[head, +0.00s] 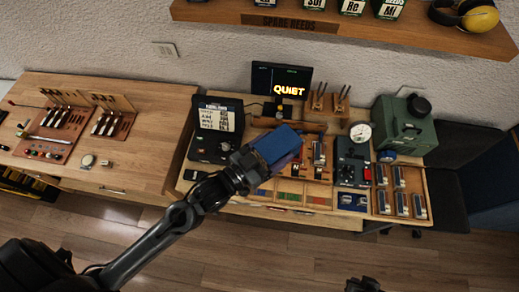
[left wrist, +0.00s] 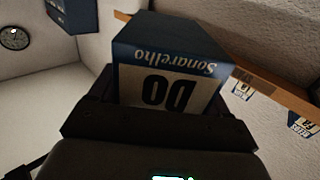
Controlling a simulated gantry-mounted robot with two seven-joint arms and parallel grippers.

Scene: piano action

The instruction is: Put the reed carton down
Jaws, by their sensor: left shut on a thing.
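The reed carton (head: 277,143) is a blue box held above the workbench in the head view. In the left wrist view the carton (left wrist: 168,62) shows a blue side reading "Sonarelho" and a white face reading "DO", upside down in the picture. My left gripper (head: 248,164) is shut on it; the bench area behind it is partly hidden. A dark part of my right gripper (head: 362,286) shows at the bottom edge of the head view, with its fingers unclear. The wooden shelf (head: 375,28) labelled "SPARE REEDS" holds several similar cartons (head: 351,6).
The workbench (head: 440,208) is crowded with reed blocks, a black case (head: 214,128), a "QUIET" screen (head: 282,80) and a green machine (head: 404,125). Yellow ear defenders (head: 466,14) lie at the shelf's right. The left table (head: 148,125) has bare wood on its right part.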

